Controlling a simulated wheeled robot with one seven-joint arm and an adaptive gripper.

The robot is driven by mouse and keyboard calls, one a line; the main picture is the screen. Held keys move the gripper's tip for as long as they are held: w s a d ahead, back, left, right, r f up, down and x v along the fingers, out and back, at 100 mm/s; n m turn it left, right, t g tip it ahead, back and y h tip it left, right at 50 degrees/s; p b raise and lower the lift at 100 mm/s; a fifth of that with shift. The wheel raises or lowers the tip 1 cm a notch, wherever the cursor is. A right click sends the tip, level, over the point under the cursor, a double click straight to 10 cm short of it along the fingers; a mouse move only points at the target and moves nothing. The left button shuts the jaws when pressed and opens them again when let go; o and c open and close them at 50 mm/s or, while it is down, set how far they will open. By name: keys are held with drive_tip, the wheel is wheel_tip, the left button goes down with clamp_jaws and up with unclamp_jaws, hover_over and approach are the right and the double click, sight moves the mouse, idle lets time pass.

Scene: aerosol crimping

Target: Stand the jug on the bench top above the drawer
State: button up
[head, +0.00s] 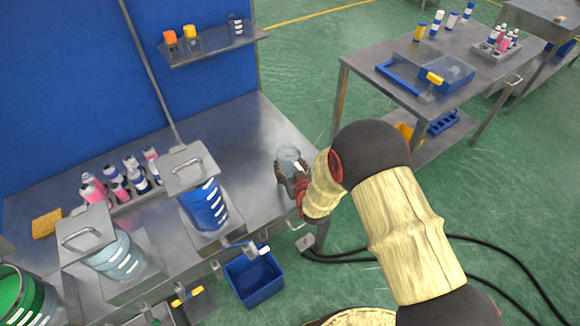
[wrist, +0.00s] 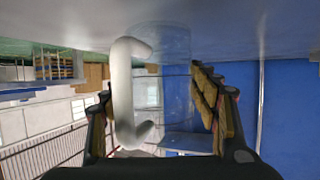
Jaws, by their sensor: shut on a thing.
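The jug (head: 290,158) is clear, with a white handle, and is upright at the right end of the steel bench top (head: 255,135). My gripper (head: 288,180) is shut on it from the front right side. In the wrist view, which is upside down, the clear jug (wrist: 172,85) is between the two fingers of my gripper (wrist: 155,95), with its white handle toward the left finger. Its base is at or very near the bench surface; I cannot tell if it touches.
A dispenser with blue liquid (head: 204,207) stands left of the jug, and one with pale liquid (head: 118,258) is further left. A rack of bottles (head: 122,190) is behind them. A blue bin (head: 254,277) is below the bench front. Bare bench top lies behind the jug.

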drive_tip(key=o, duration=1.9)
drive_tip(key=shift+f, duration=0.1)
drive_tip(key=shift+s+r, duration=0.15)
drive_tip(key=shift+r, duration=0.15)
drive_tip(key=p+v, duration=0.2)
drive_tip(key=v, duration=1)
drive_tip(key=s+d+r+m+g+h, duration=0.15)
drive_tip(key=d+r, duration=0.25)
drive_tip(key=r, duration=0.6)
drive_tip(key=s+d+r+g+h, duration=0.1)
drive_tip(key=s+d+r+g, duration=0.1)
drive_tip(key=d+r, duration=0.5)
drive_tip(key=s+d+r+g, duration=0.1)
drive_tip(key=s+r, duration=0.3)
drive_tip(key=s, duration=0.3)
drive_tip(key=s+d+r+m+g+h, duration=0.1)
drive_tip(key=s+d+r, duration=0.1)
drive_tip(key=s+r, duration=0.2)
drive_tip(key=s+d+r+g, duration=0.2)
drive_tip(key=s+r, duration=0.2)
drive_tip(key=s, duration=0.7)
drive_tip(key=shift+m, duration=0.35)
